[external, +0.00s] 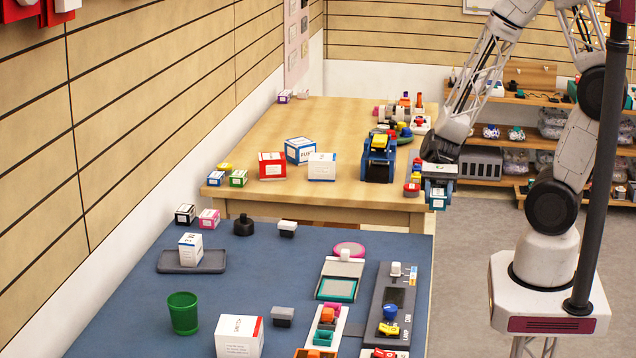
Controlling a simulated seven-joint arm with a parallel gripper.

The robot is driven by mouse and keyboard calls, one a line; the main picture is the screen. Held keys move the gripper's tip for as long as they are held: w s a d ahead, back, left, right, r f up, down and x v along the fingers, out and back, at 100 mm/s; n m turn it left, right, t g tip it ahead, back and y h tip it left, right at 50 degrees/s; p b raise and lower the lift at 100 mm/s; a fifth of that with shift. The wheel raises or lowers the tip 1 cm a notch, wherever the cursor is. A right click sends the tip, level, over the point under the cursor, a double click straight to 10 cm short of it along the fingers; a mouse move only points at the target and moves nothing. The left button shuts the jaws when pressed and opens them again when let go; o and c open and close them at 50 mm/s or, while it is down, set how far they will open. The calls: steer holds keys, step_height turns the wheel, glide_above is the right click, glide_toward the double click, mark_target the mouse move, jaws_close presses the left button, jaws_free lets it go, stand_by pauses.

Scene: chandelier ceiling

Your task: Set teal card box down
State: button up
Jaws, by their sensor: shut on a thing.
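My gripper (438,184) points down beside the right edge of the wooden table. It is shut on the teal card box (438,201), a small box with a white label and teal sides. The box hangs between the fingers, which hide its upper part. It appears just off the table's right front corner, in front of the grey floor. I cannot tell its exact height or whether it touches the table edge.
The wooden table (235,200) carries red, blue and white boxes, a blue holder (378,160) and several stamps near my gripper. The blue-topped table (210,275) in front holds a green cup (183,313), stamps and a grey tray (170,262). Its middle has free room.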

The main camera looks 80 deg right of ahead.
steer(key=w+a, duration=1)
steer(key=w, duration=0.5)
steer(key=w+a, duration=1)
steer(key=w, duration=0.5)
steer(key=w+a+f, duration=0.1)
steer(key=w+a, duration=0.1)
steer(key=a, duration=0.2)
steer(key=w+a+f, duration=0.2)
steer(key=a, duration=0.2)
steer(key=w+a+f, duration=0.1)
steer(key=w+a, duration=0.1)
steer(key=a, duration=0.1)
steer(key=shift+w+a+f, duration=0.25)
steer(key=shift+w+a, duration=0.1)
steer(key=shift+a, duration=0.05)
steer(key=shift+f, duration=0.5)
steer(key=w+a, duration=0.2)
steer(key=w, duration=0.2)
steer(key=w+a+f, duration=0.1)
steer(key=w+a, duration=0.2)
steer(key=w, duration=0.2)
steer(key=w+a, duration=0.2)
steer(key=w, duration=0.3)
steer(key=shift+a+f, duration=0.2)
steer(key=shift+f, duration=0.05)
